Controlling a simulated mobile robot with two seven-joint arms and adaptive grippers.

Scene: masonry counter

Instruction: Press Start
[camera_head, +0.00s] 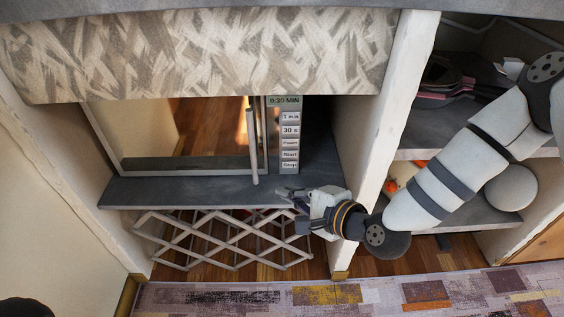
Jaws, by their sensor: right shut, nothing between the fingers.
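The microwave (218,165) sits in the niche of the counter, with a reflective door and a vertical handle (250,146). Its control panel (285,110) is on the right side, with a display and a column of buttons. The Start button (290,155) is second from the bottom, above the Stop button (290,165). My right gripper (284,193) is shut and empty, below the panel near the shelf's front edge, with its fingers pointing left. It appears apart from the buttons. My left gripper is not in view.
A grey shelf (150,190) runs under the microwave, above a white lattice rack (200,245). A white upright post (385,110) stands right of the niche. Shelves with pans (440,80) are further right. A patterned rug (400,295) lies on the floor.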

